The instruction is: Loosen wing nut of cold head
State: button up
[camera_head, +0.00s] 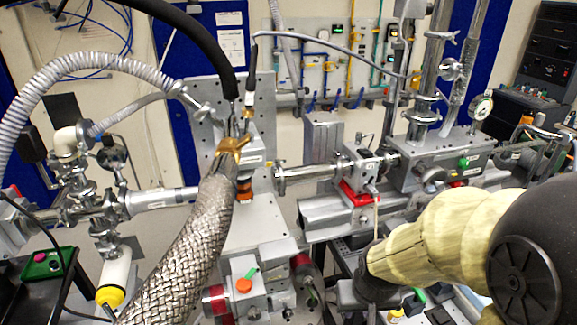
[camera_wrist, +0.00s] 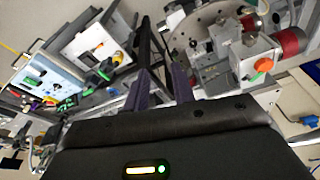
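In the head view, a grey metal vacuum assembly stands in the middle, with a brass fitting (camera_head: 234,146) where a braided metal hose (camera_head: 180,262) joins its top. This may be the cold head; I cannot be sure. A small metal clamp with a wing-like handle (camera_head: 201,110) shows up and left of the fitting; I cannot tell if it is the wing nut. My gripper shows in the wrist view (camera_wrist: 159,80) as two purple fingers standing apart, with nothing visibly held between them. In the head view its fingers are not clear, low right of the assembly.
The braided hose crosses the foreground, and a ribbed white hose (camera_head: 95,62) arcs at left. Right of the assembly stand beamline pipes and a grey box with a gauge (camera_head: 481,107). A block with an orange knob (camera_head: 243,286) sits below; the orange knob also shows in the wrist view (camera_wrist: 264,65).

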jog(key=shift+w+d, duration=0.2)
jog(key=shift+w, duration=0.1)
jog(key=shift+s, duration=0.1)
jog(key=w+a+m+t+y+b, duration=0.2)
jog(key=w+a+m+t+b, duration=0.45)
jog(key=w, duration=0.65)
jog(key=w+a+r+m+t+y+b, duration=0.2)
jog(key=w+a+r+m+t, duration=0.6)
jog(key=m, duration=0.7)
jog(key=shift+a+m+y+b, duration=0.35)
jog(key=shift+a+b, duration=0.15)
jog(key=shift+a, duration=0.35)
jog(key=shift+r, duration=0.1)
